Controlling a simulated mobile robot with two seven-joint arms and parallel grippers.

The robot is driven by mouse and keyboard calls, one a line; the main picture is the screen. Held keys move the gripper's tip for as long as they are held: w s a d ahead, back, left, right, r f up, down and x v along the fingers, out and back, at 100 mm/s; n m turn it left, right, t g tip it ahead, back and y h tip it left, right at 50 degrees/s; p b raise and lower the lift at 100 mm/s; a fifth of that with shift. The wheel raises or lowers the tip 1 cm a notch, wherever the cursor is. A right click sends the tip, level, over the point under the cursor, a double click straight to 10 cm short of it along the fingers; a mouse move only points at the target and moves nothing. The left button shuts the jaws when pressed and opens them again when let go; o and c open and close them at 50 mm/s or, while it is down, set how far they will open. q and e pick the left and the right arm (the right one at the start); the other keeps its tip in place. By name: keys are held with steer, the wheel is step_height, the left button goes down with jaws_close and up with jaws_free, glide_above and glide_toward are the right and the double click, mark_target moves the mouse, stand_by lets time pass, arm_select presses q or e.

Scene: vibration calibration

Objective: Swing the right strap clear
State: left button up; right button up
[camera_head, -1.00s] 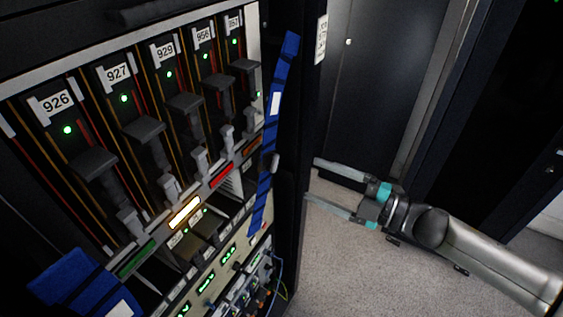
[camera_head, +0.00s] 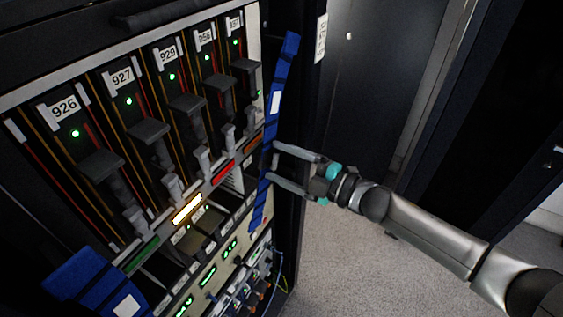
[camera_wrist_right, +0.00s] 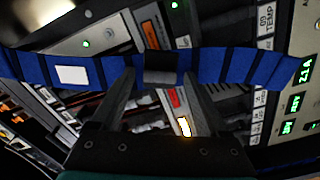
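The right strap (camera_head: 271,128) is a long blue band with dark cross stripes and a white patch. It hangs almost upright along the right edge of the rack front. In the right wrist view the strap (camera_wrist_right: 213,66) runs across the picture, with a dark grey tab (camera_wrist_right: 160,62) at its middle. My right gripper (camera_head: 272,161) is at the strap's middle, its fingers apart. In the wrist view its fingertips (camera_wrist_right: 159,78) lie on either side of the tab; I cannot tell whether they touch it. My left gripper is not in view.
The rack holds several numbered modules (camera_head: 122,95) with grey levers and green lights. Another blue strap (camera_head: 85,275) is at the lower left. Cables (camera_head: 275,270) hang at the rack's lower right. Carpeted floor (camera_head: 350,260) is open right of the rack; dark cabinets (camera_head: 370,75) stand behind.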

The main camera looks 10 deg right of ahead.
jaws_close()
stand_by(0.4)
stand_by(0.8)
